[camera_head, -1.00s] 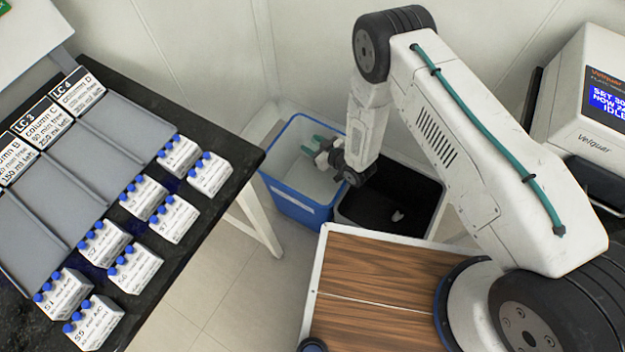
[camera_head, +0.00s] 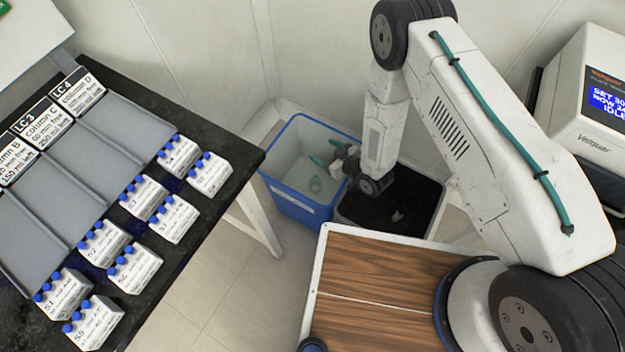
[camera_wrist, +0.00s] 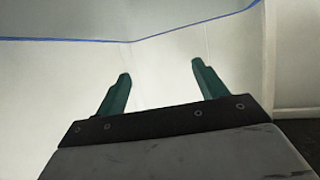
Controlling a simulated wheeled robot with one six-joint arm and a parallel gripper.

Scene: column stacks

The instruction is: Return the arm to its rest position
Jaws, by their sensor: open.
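My gripper (camera_head: 322,162) is at the end of my arm, over the right side of the blue-rimmed bin (camera_head: 292,205) in the head view. In the wrist view my gripper (camera_wrist: 160,75) shows two green fingers spread apart with nothing between them. Behind the fingers the wrist view shows the pale inside wall and blue rim (camera_wrist: 190,24) of the bin.
A black-lined bin (camera_head: 375,222) stands right of the blue one, under my wrist. A dark bench (camera_head: 215,215) at the left bears grey trays (camera_head: 85,190) and several white racks with blue-capped bottles (camera_head: 210,174). A machine with a screen (camera_head: 585,125) stands at the right.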

